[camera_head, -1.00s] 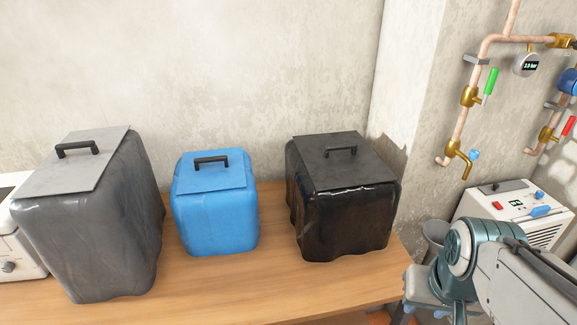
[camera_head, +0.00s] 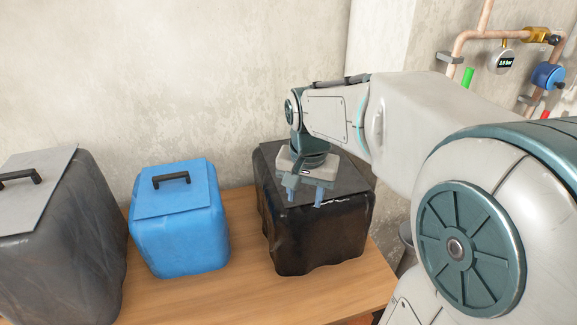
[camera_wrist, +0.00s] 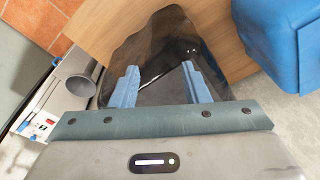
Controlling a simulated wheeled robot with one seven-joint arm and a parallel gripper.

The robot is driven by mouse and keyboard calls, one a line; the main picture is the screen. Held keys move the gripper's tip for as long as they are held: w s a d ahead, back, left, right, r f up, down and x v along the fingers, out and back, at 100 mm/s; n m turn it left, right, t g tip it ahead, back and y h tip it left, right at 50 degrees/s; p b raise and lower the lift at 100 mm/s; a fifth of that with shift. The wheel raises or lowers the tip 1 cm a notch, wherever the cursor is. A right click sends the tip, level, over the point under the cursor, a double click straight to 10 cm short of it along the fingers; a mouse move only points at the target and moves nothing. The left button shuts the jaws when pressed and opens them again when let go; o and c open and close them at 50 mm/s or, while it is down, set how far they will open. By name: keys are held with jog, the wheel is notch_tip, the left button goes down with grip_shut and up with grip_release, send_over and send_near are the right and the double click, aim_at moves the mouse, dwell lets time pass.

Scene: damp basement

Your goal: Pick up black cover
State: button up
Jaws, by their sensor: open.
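The black cover (camera_head: 318,235) is a glossy, draped box shape with a flat matt top panel. It stands on the wooden table at the right of the row in the head view. My gripper (camera_head: 304,198) is above its top, near the front edge, with the fingers pointing down. The wrist view shows the black cover (camera_wrist: 160,48) beyond and between my two blue fingers (camera_wrist: 158,88), which are apart and empty. The cover's handle is hidden behind my gripper in the head view, and I cannot make it out clearly in the wrist view.
A blue cover (camera_head: 180,225) with a black handle stands left of the black one, and a grey cover (camera_head: 60,235) stands further left. The wooden table (camera_head: 225,297) is bare in front. A concrete wall is close behind. Copper pipes with valves (camera_head: 470,45) are at the right.

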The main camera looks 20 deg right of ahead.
jog(key=w+d+r+m+g+h+p, duration=0.1)
jog(key=w+r+m+h+p, duration=0.25)
jog(key=w+m, duration=0.45)
jog(key=w+d+r+m+g+h+p, duration=0.1)
jog(key=w+r+m+h+p, duration=0.2)
jog(key=w, duration=1)
jog(key=shift+y, duration=0.45)
jog(key=x, duration=0.7)
jog(key=shift+f, duration=0.1)
jog(key=x, duration=0.1)
jog(key=p+x, duration=0.1)
jog(key=x, duration=0.2)
jog(key=shift+s+d+f+p, duration=0.1)
jog(key=shift+s+f+p, duration=0.15)
jog(key=shift+f+p, duration=0.15)
jog(key=shift+d+f, duration=0.15)
jog(key=shift+f, duration=0.25)
grip_shut()
